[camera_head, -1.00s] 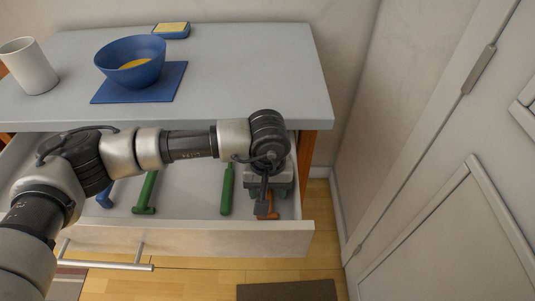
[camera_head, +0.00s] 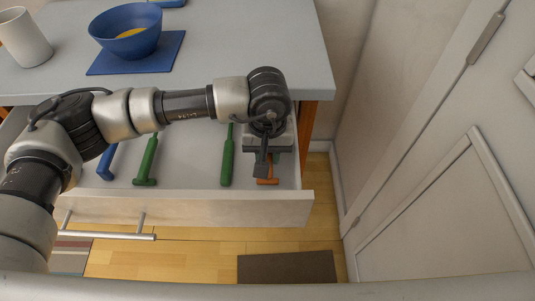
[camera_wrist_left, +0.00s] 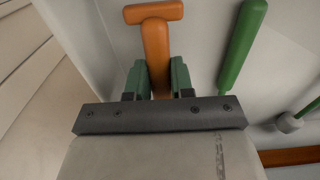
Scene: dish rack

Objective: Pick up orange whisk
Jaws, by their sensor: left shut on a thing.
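The orange whisk (camera_head: 267,181) lies at the right end of the open drawer, with only its T-shaped end showing in the head view. In the left wrist view its orange handle (camera_wrist_left: 155,40) runs between the green fingertips. My left gripper (camera_wrist_left: 158,78) is shut on this handle. In the head view the left gripper (camera_head: 266,160) points down into the drawer, and its wrist hides the rest of the whisk. I cannot tell whether the whisk touches the drawer floor. My right gripper is not in view.
A green utensil (camera_head: 227,160) lies left of the whisk, with another green one (camera_head: 147,160) and a blue one (camera_head: 107,163) further left. The drawer front (camera_head: 200,208) is close to the gripper. A blue bowl (camera_head: 128,38) and white cup (camera_head: 25,40) stand on the counter.

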